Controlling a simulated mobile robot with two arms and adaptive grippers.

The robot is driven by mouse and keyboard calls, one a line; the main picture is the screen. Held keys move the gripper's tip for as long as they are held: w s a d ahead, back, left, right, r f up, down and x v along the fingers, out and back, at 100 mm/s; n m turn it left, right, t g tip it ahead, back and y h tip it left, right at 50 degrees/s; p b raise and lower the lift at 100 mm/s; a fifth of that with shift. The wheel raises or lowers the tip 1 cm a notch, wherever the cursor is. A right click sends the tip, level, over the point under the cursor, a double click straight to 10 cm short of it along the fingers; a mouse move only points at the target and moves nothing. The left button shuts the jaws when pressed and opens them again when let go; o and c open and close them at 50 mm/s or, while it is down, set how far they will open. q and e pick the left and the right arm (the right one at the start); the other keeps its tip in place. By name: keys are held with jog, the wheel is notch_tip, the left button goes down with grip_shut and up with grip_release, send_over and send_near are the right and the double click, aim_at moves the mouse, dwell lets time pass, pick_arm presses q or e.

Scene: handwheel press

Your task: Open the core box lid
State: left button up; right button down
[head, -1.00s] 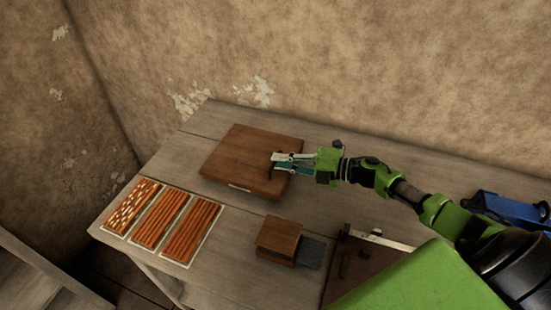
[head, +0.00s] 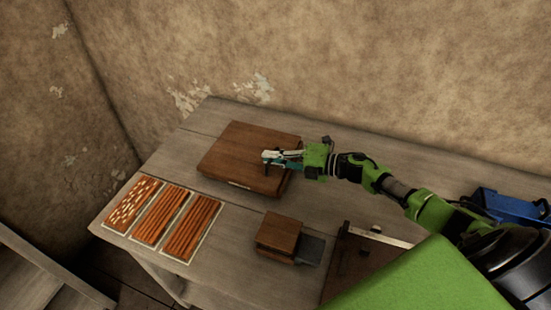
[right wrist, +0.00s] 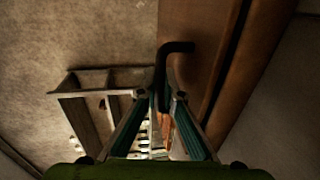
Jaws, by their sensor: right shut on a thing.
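The core box is a flat, square brown wooden box on the table, with its lid (head: 245,147) on top and a pale label on its front edge. My right gripper (head: 267,158) reaches over the lid's right side, its fingers shut on the dark handle. In the right wrist view the bent dark handle (right wrist: 172,50) runs down between the fingertips (right wrist: 160,95), beside the brown lid panel (right wrist: 205,55). The lid's right edge looks slightly raised; any gap beneath it is hard to make out. My left gripper is not in view.
Three trays of orange-brown cores (head: 162,220) lie at the front left of the table (head: 215,118). A small wooden block (head: 279,232) stands in front of the box. A blue object (head: 512,207) is at the far right. The wall is close behind the table.

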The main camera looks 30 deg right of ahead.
jog(key=r+b+x, duration=0.1)
jog(key=b+x, duration=0.1)
jog(key=x, duration=0.5)
jog(key=r+b+x, duration=0.1)
jog(key=b+x, duration=0.2)
jog(key=x, duration=0.5)
jog(key=r+b+x, duration=0.1)
jog(key=b+x, duration=0.1)
jog(key=x, duration=0.5)
jog(key=shift+w+a+r, duration=0.3)
jog(key=shift+w+r, duration=0.05)
jog(key=shift+w, duration=0.05)
jog(key=shift+w+a+r+b, duration=0.15)
jog(key=shift+w+a+b, duration=0.15)
jog(key=shift+w+a, duration=0.1)
jog(key=c, duration=2.5)
grip_release()
notch_tip(320, 180, up, 2)
send_over(237, 155)
jog(key=shift+d+r, duration=0.1)
jog(key=shift+r, duration=0.05)
